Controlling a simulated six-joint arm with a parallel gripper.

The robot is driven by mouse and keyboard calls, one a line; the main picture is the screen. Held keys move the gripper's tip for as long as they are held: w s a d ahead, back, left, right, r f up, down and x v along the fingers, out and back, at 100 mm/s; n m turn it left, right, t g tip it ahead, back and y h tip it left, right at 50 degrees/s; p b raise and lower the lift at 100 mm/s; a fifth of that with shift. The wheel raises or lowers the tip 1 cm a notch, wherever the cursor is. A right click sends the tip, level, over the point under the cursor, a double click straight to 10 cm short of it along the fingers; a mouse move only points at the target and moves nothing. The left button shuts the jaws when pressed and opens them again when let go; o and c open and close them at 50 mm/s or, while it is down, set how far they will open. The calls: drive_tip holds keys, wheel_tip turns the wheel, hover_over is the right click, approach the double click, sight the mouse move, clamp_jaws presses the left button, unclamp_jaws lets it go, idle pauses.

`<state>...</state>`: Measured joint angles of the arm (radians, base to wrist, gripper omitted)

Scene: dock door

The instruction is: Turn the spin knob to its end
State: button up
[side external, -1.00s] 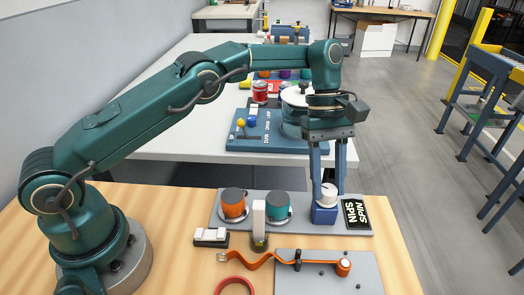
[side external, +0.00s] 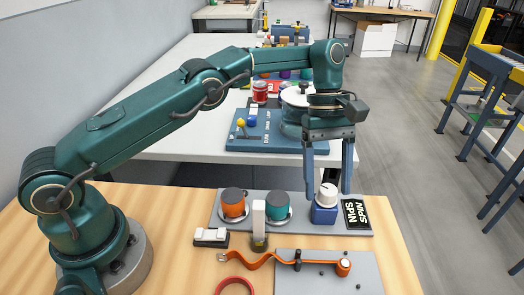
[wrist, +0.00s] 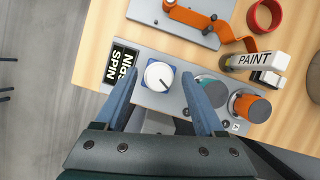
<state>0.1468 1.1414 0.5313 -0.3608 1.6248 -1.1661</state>
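The spin knob is a white round cap (side external: 327,194) on a blue square base (side external: 323,215), beside a black SPIN label (side external: 356,213). In the wrist view the knob (wrist: 159,75) shows a dark line running toward its lower right edge. My gripper (side external: 328,198) points down over the knob, with one blue finger on each side. In the wrist view my gripper (wrist: 158,80) has a clear gap between each finger and the knob. It is open and holds nothing.
On the same grey panel stand a teal knob (side external: 278,205) and an orange knob (side external: 233,204), left of the spin knob. A white-topped PAINT switch (side external: 259,220) stands before them. An orange strap (side external: 270,257) lies in front.

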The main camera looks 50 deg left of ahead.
drive_tip(key=shift+n, duration=0.3)
drive_tip(key=n+t, duration=0.1)
drive_tip(key=n, duration=0.1)
drive_tip(key=n+t, duration=0.1)
drive_tip(key=n, duration=0.2)
drive_tip(key=shift+s+h, duration=0.2)
drive_tip(key=shift+h, duration=0.1)
drive_tip(key=s+a+r+m+t+y, duration=0.1)
drive_tip(key=s+a+r+t, duration=0.15)
drive_tip(key=r, duration=0.55)
drive_tip(key=s+a+r+m+t, duration=0.1)
drive_tip(key=s+a+r, duration=0.25)
drive_tip(key=r, duration=0.45)
drive_tip(key=s+a+f+m+g+y, duration=0.1)
drive_tip(key=s+a+f+m+y, duration=0.1)
drive_tip(key=s+m, duration=0.5)
drive_tip(key=s+a+f+m+g+y, duration=0.1)
drive_tip(key=s+a+f+m+y, duration=0.1)
drive_tip(key=s+m, duration=0.6)
drive_tip(key=shift+s+a+f+m, duration=0.45)
drive_tip(key=shift+a+m, duration=0.75)
drive_tip(key=shift+m, duration=2.6)
drive_tip(key=shift+w+f+g, duration=0.1)
drive_tip(key=shift+w+g, duration=0.05)
drive_tip(key=shift+g, duration=0.1)
